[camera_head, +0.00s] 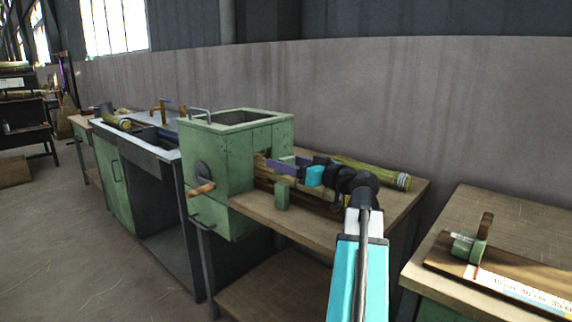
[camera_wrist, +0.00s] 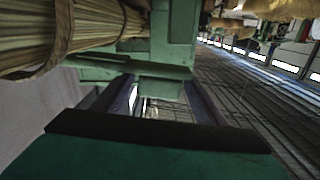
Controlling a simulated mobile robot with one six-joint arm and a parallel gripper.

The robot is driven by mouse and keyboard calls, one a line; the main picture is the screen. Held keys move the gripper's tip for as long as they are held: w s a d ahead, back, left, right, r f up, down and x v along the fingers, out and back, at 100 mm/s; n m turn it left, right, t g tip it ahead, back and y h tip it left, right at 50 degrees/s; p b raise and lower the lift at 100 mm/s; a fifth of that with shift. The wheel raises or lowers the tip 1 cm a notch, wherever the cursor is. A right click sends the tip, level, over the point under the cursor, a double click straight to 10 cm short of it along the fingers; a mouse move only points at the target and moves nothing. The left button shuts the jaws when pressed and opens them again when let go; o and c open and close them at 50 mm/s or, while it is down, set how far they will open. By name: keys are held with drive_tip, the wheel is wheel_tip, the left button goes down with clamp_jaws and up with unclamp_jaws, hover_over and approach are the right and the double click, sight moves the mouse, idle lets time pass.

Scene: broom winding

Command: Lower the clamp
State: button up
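The green winding machine (camera_head: 240,150) stands on the wooden bench, with a wooden-handled crank on its front. Green metal clamp parts show at its right side, partly hidden by my gripper (camera_head: 284,165). In the wrist view, a flat green bar (camera_wrist: 130,67) of the clamp runs across, in front of an upright green part (camera_wrist: 174,35). My gripper (camera_wrist: 160,100) has its two purple fingers apart, with green metal beyond and between their tips. I cannot tell whether they touch it. A straw bundle (camera_wrist: 60,35) lies at the upper left, beside the clamp.
A green block (camera_head: 282,194) stands at the bench's front edge. Another bundle (camera_head: 385,175) lies at the back of the bench (camera_head: 260,211). A second table (camera_head: 500,215) with a measuring board is at right. A grey wall is close behind; open floor lies in front.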

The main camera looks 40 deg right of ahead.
drive_tip(key=shift+s, duration=0.15)
drive_tip(key=s+d+p, duration=0.1)
drive_tip(key=s, duration=1.2)
drive_tip(key=shift+s, duration=0.25)
